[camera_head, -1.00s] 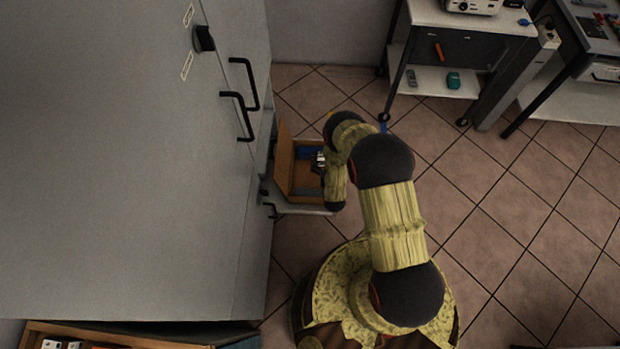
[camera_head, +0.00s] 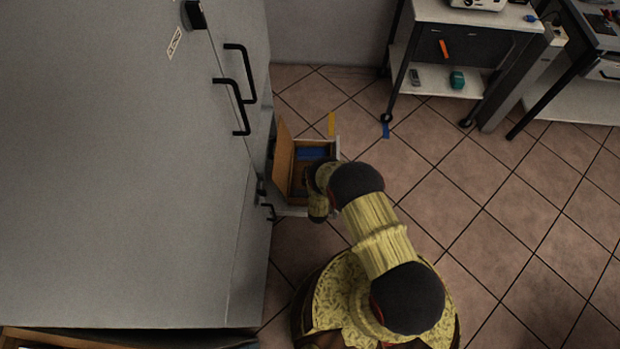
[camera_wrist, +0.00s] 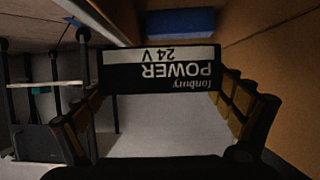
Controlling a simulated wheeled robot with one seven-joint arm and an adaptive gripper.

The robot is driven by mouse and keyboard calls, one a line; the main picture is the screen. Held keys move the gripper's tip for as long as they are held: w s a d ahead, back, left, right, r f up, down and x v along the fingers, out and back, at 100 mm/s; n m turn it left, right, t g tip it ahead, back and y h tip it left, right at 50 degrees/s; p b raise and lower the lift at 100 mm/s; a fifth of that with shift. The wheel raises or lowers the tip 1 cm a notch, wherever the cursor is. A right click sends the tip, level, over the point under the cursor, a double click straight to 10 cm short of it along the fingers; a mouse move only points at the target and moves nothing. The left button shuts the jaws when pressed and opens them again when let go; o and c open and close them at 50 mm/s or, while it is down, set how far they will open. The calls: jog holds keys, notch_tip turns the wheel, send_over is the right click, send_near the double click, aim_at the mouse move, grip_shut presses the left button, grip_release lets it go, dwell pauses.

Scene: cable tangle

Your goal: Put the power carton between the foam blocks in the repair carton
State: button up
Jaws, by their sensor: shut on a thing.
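The power carton (camera_wrist: 160,70), a small black box with a white band reading "POWER 24 V" upside down, is between the fingers of my gripper (camera_wrist: 160,88) in the wrist view. My gripper is shut on it. The repair carton (camera_head: 284,158) is an open brown box with a raised flap at the left. A blue foam block (camera_head: 313,153) lies at its far end and also shows in the wrist view (camera_wrist: 180,22), beyond the power carton. In the head view my arm covers the near right part of the repair carton and my gripper. I cannot make out a second foam block.
The repair carton sits on a pale pulled-out drawer or shelf (camera_head: 291,211) beside a tall grey cabinet (camera_head: 120,170) with black handles (camera_head: 240,100). A cart (camera_head: 462,50) stands at the back. Tiled floor (camera_head: 450,170) is free to the right.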

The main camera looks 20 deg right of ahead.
jog(key=shift+w+a+f+b, duration=0.65)
jog(key=shift+w+f+b, duration=0.15)
jog(key=shift+f, duration=0.7)
jog(key=shift+w+a+f+b, duration=0.7)
jog(key=shift+f+b, duration=0.15)
jog(key=shift+f, duration=0.7)
jog(key=shift+w+a+f+b, duration=0.7)
jog(key=shift+f+b, duration=0.15)
jog(key=shift+f, duration=0.65)
jog(key=shift+d+f, duration=0.1)
jog(key=shift+f, duration=0.55)
